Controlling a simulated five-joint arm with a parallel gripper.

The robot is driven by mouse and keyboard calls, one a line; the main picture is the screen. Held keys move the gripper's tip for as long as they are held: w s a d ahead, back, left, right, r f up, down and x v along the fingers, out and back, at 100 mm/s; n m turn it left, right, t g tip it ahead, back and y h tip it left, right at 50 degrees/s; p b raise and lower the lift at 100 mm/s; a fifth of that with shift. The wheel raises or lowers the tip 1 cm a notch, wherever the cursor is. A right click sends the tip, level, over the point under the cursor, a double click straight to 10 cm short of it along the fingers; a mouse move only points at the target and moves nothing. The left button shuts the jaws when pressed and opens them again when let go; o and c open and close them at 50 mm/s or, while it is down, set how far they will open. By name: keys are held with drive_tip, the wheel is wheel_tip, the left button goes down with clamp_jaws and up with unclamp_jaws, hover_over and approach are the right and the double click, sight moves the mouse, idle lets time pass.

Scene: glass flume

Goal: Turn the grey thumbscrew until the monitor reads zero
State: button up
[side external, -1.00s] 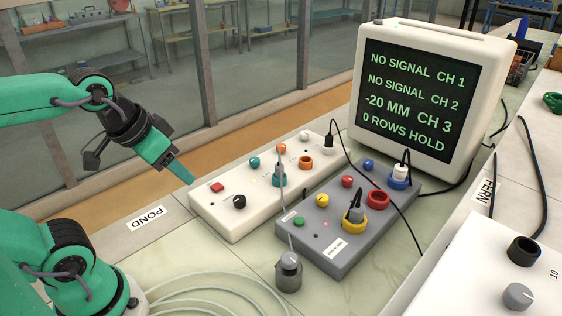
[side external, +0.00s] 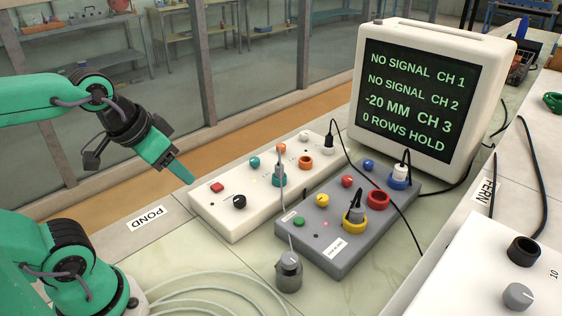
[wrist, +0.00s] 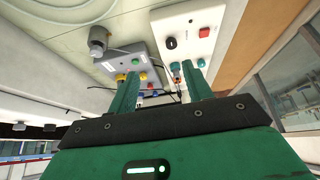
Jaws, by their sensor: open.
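The monitor (side external: 430,100) at the back right reads NO SIGNAL CH 1, NO SIGNAL CH 2, -20 MM CH 3 and 0 ROWS HOLD. A small grey metal cylinder with a rounded top (side external: 288,272) stands on the bench before the grey box, a thin cable rising from it; it also shows in the wrist view (wrist: 98,40). A grey knob (side external: 518,296) is on the white box at right. I cannot tell which is the thumbscrew. My gripper (side external: 187,178) is raised left of the white socket box, apart from both. In the wrist view its fingers (wrist: 160,72) are open and empty.
The white socket box (side external: 222,222) and grey socket box (side external: 335,262) carry buttons, coloured rings and plugs. Black cables run to the monitor. Pale hoses (side external: 205,290) lie in front. Labels POND (side external: 147,219) and FERN (side external: 487,190) lie left and right. A glass wall stands behind.

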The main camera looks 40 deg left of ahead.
drive_tip(key=shift+o, duration=0.3)
drive_tip(key=m+g, duration=0.5)
drive_tip(key=m, duration=1.5)
approach(289, 258)
drive_tip(key=shift+w+a, duration=0.25)
drive_tip(key=shift+a, duration=0.2)
drive_tip(key=shift+d+f+m+g, duration=0.3)
drive_tip(key=shift+d+f+m, duration=0.15)
drive_tip(key=shift+m, duration=0.05)
drive_tip(key=shift+f, duration=0.1)
drive_tip(key=shift+f, duration=3.8)
drive_tip(key=shift+c, duration=0.2)
